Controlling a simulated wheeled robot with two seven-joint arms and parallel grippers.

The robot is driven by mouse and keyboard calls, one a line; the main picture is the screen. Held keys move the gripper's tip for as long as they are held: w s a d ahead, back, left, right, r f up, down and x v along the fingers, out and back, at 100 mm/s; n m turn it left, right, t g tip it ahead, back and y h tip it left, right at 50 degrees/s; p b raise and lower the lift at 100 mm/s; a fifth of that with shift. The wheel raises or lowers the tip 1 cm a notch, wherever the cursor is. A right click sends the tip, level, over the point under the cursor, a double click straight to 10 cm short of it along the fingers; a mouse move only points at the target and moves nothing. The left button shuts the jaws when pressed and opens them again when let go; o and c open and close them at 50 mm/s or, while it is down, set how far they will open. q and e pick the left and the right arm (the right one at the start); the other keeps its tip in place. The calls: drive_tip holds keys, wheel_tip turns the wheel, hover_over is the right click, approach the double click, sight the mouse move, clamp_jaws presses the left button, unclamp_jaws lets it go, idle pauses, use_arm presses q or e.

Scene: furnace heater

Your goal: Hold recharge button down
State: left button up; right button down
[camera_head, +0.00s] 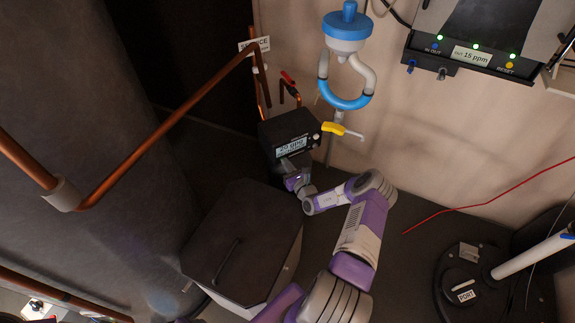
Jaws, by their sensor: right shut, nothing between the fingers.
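A black control unit (272,130) with a small lit display (292,146) stands against the back wall, near the middle of the head view. I cannot make out a recharge button; my right gripper covers the lower front of the unit. My right gripper (296,167) is shut and empty, with its tips up at the unit's front just below the display. I cannot tell whether they touch it. My right arm reaches up to it from the bottom of the view. My left gripper is not in view.
A dark-lidded bin (240,245) stands left of my right arm. A copper pipe (165,125) crosses the left side. A blue and white fitting (346,60) and a yellow-handled valve (342,130) are beside the unit. A black round lid (470,285) lies at right.

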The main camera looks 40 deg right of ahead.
drive_tip(key=shift+w+d+r, duration=0.1)
drive_tip(key=shift+w+r, duration=0.35)
drive_tip(key=shift+r, duration=0.05)
drive_tip(key=f+p+v, duration=0.1)
drive_tip(key=p+v, duration=0.4)
drive_tip(key=v, duration=1)
drive_tip(key=shift+p, duration=0.35)
